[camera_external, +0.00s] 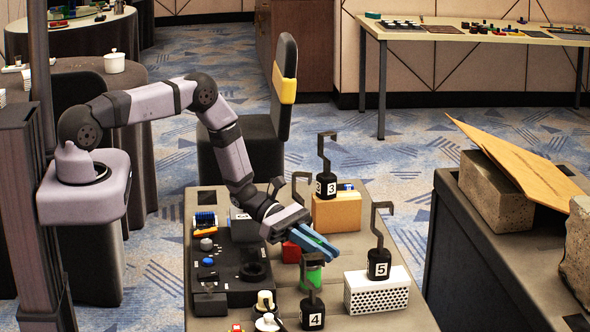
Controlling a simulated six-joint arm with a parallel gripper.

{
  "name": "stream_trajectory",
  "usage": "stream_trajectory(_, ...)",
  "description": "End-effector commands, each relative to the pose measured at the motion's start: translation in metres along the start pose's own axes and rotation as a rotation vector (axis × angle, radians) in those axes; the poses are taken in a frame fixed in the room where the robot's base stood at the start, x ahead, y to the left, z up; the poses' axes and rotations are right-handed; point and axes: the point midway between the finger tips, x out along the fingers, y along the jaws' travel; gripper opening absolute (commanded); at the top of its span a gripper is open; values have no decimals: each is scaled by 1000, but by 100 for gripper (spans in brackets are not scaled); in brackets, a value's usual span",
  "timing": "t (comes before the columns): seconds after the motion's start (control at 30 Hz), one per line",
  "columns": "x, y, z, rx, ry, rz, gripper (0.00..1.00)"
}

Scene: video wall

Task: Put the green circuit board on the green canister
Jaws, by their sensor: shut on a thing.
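My gripper (322,244), with blue fingers, is over the middle of the grey table, pointing down to the right. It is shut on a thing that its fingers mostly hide. A darker green edge (313,258) shows just under the fingers and looks like the green circuit board. The green canister (312,277) stands directly below, its upper part close under the fingers. I cannot tell whether the board touches the canister.
Black hooked weights stand close by: number 4 (312,313) in front, number 5 (379,264) on a white perforated block (362,297), and number 3 (325,185) on an orange-tan block (336,213). A red block (291,252) is left of the fingers. Black equipment (235,285) fills the table's left.

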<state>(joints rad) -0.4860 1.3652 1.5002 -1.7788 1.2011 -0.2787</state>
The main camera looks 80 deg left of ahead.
Motion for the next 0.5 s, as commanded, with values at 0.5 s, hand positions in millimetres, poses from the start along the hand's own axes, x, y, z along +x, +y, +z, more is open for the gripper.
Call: stream_trajectory(0.5,0,0,0,0,0,0,31)
